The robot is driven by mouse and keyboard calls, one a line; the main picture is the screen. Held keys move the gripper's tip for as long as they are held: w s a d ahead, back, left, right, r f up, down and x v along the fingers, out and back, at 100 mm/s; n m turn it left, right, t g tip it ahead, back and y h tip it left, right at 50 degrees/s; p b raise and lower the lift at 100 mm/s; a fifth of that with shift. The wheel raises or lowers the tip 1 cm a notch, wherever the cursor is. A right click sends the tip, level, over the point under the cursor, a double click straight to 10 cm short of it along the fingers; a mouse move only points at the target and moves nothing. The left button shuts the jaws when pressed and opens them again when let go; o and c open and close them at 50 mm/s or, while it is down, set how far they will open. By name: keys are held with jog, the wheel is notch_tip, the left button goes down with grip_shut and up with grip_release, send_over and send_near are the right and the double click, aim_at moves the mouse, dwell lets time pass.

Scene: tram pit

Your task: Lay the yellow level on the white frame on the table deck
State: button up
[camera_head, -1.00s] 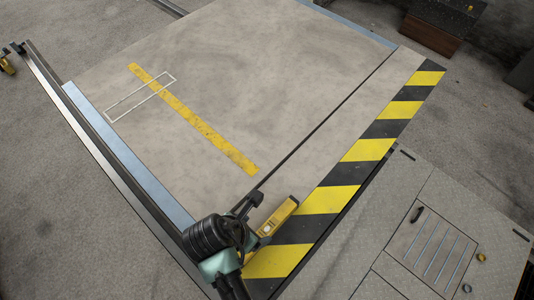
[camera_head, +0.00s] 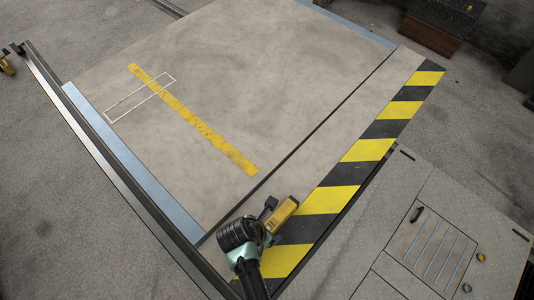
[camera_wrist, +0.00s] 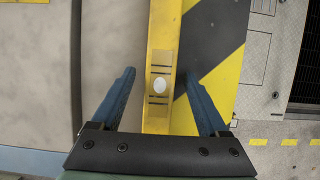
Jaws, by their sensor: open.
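The yellow level (camera_head: 283,214) lies on the deck near its front edge, beside the black and yellow stripes. In the wrist view the level (camera_wrist: 160,75) runs lengthwise between the two fingers of my gripper (camera_wrist: 160,95), which is open, with a gap on each side. In the head view my gripper (camera_head: 268,217) is at the level's near end, partly hidden by my wrist. The white frame (camera_head: 118,110) is a thin rectangular outline on the table deck (camera_head: 300,70) at upper left. It is empty of any level, and a yellow painted strip crosses it.
The worn yellow strip (camera_head: 195,120) is flat on the deck. A dark seam crosses the deck before the striped edge (camera_head: 345,175). A steel rail (camera_head: 100,150) runs along the left. A hatch plate (camera_head: 430,245) lies lower right. The deck's middle is clear.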

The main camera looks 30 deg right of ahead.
grip_shut()
dwell(0.4)
